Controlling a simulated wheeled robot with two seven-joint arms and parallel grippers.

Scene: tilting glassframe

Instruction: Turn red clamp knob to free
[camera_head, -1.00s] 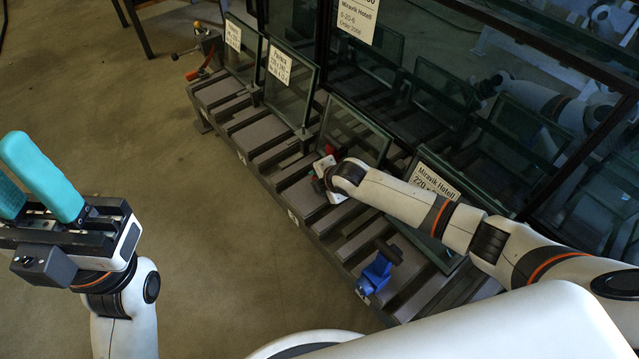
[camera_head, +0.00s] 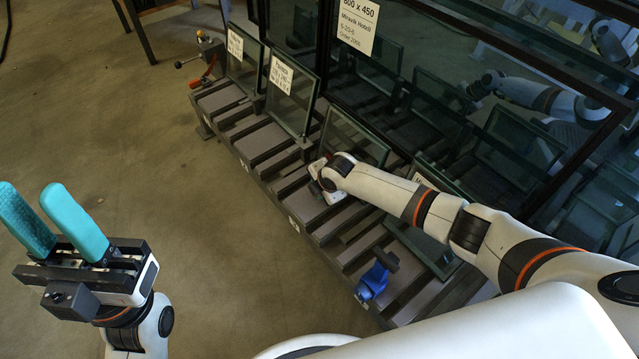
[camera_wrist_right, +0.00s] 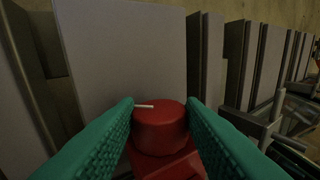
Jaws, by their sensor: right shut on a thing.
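In the right wrist view the red clamp knob (camera_wrist_right: 160,135) is a round red cap with a white line on top, pointing left. It sits on a red clamp body (camera_wrist_right: 172,165). The green ribbed fingers of my right gripper (camera_wrist_right: 162,103) are shut on the knob from both sides. In the head view the right gripper (camera_head: 322,180) is at the rack's front edge, and my wrist hides nearly all of the knob. My left gripper (camera_head: 32,190) is at the far left over the floor, its teal fingers apart and empty.
The slatted rack (camera_head: 262,138) runs diagonally, with labelled glass panes (camera_head: 292,92) leaning along it. A blue clamp (camera_head: 375,278) stands at its near end. Another clamp with a red handle (camera_head: 188,63) is at the far end. The floor (camera_head: 180,210) left of the rack is clear.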

